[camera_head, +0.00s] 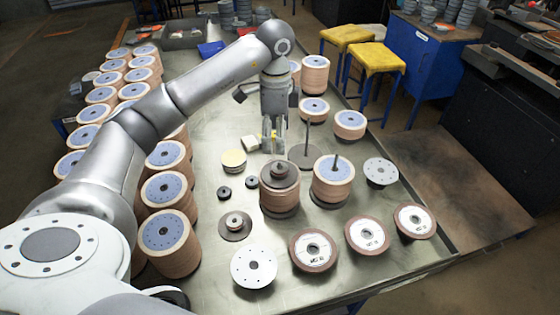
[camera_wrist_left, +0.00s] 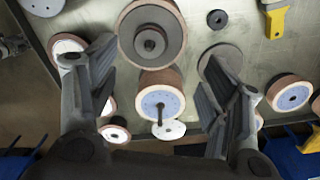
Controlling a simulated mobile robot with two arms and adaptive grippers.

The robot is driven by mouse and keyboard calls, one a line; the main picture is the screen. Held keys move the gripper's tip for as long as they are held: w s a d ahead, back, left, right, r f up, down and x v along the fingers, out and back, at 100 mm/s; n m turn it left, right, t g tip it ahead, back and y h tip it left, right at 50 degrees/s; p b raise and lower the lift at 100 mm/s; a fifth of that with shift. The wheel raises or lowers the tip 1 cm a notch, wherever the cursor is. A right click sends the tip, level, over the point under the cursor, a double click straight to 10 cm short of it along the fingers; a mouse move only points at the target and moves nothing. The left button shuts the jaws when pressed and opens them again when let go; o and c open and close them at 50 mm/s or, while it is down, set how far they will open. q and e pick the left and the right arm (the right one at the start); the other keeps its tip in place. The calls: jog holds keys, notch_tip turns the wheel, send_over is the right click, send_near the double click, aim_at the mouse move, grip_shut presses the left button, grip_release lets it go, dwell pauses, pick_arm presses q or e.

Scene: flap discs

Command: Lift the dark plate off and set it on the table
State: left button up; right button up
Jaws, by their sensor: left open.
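The dark plate (camera_head: 279,174) is a round dark disc with a raised hub, lying on top of a brown stack of flap discs (camera_head: 280,200) in the middle of the table. In the left wrist view the dark plate (camera_wrist_left: 151,62) shows from above at the top centre, with its hub in the middle. My left gripper (camera_head: 273,148) points down behind the stack in the head view, apart from the plate. Its two fingers (camera_wrist_left: 156,60) are spread wide in the wrist view with nothing between them. My right gripper is not in view.
A neighbouring stack (camera_head: 333,183) has an upright rod. Another rod stands on a dark round base (camera_head: 303,157) beside the gripper. Loose discs (camera_head: 313,250) lie along the table's front, and tall stacks (camera_head: 170,243) line the left. Bare table (camera_head: 215,285) shows at the front left.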

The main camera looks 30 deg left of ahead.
aim_at(279, 163)
pick_arm(q)
jog(key=shift+s+d+f+p, duration=0.15)
jog(key=shift+s+f+p, duration=0.1)
jog(key=shift+f, duration=0.3)
jog(key=shift+s+d+f+p, duration=0.15)
jog(key=shift+s+f, duration=0.1)
jog(key=shift+f, duration=0.25)
jog(key=shift+s+d+f, duration=0.15)
jog(key=shift+s+f, duration=0.05)
jog(key=shift+f, duration=0.2)
jog(key=shift+s+d+f, duration=0.1)
jog(key=shift+s+f, duration=0.05)
jog(key=shift+f, duration=0.25)
jog(key=f+p, duration=0.1)
jog(key=f, duration=0.1)
jog(key=w+f+p, duration=0.1)
jog(key=f+p, duration=0.1)
jog(key=shift+d+f, duration=0.2)
jog(key=shift+f, duration=0.05)
jog(key=shift+s+f, duration=0.1)
jog(key=shift+f, duration=0.65)
jog(key=shift+c, duration=0.5)
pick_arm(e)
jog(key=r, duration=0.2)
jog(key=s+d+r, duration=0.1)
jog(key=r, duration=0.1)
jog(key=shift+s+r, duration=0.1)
